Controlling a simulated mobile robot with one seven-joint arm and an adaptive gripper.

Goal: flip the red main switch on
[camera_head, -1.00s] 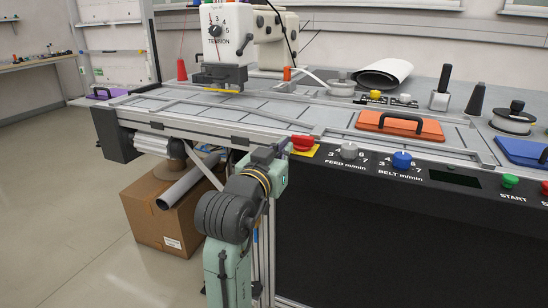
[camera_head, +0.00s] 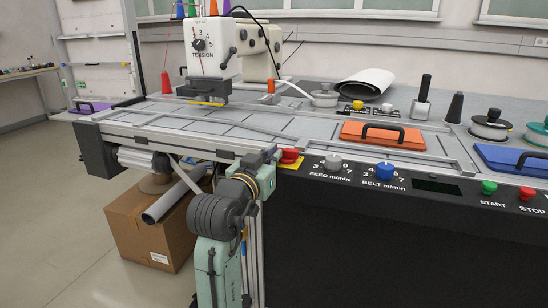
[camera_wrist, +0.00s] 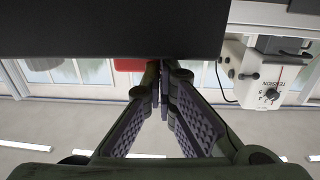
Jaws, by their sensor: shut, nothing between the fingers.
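A red knob on a yellow plate, which looks like the main switch (camera_head: 289,156), sits at the left end of the black control panel in the head view. My gripper (camera_head: 268,157) is just left of it, at the panel's corner; whether they touch cannot be told. In the wrist view my gripper (camera_wrist: 161,88) has its two fingers brought together with nothing between them. A red part (camera_wrist: 130,64), probably the same switch, shows just left of the fingertips, partly covered by a dark block. The switch's position, on or off, cannot be read.
Right of the switch are a grey FEED knob (camera_head: 333,162), a blue BELT knob (camera_head: 385,171), a dark display (camera_head: 437,186), a green START button (camera_head: 489,187) and a red STOP button (camera_head: 527,193). A cardboard box (camera_head: 150,230) stands below the table's left end.

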